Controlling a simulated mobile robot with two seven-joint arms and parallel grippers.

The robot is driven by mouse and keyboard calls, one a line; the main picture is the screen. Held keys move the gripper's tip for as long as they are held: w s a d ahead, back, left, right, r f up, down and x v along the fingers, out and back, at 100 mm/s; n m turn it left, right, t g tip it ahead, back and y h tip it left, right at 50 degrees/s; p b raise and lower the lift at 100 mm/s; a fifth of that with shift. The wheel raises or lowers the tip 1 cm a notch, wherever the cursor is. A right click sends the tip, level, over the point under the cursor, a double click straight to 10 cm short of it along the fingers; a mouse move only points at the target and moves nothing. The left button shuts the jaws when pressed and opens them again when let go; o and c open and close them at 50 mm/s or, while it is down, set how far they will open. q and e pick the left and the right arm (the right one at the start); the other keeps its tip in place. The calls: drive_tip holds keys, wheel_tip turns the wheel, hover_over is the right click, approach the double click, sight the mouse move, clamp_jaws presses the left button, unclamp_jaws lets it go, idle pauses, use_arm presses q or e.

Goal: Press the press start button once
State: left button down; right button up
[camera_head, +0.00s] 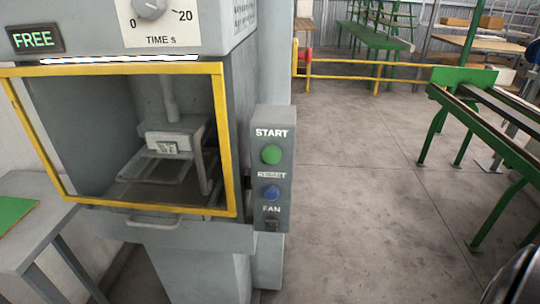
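The press (235,110) stands at the left, a grey machine with a yellow frame around its open front. On its right side is a grey control box (273,215). The green round start button (271,154) sits under the word START. A blue button (271,192) labelled RESET and a dark switch (271,225) labelled FAN sit below it. Nothing touches or covers the start button. Neither of my grippers can be made out in this view.
A sign (35,39) reads FREE, beside a time dial (150,8). A grey table (38,235) stands at the left. A green-framed conveyor (495,205) runs along the right. The concrete floor (365,200) between press and conveyor is clear. Yellow rails (345,62) stand behind.

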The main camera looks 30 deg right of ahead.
clamp_jaws()
idle(1.3)
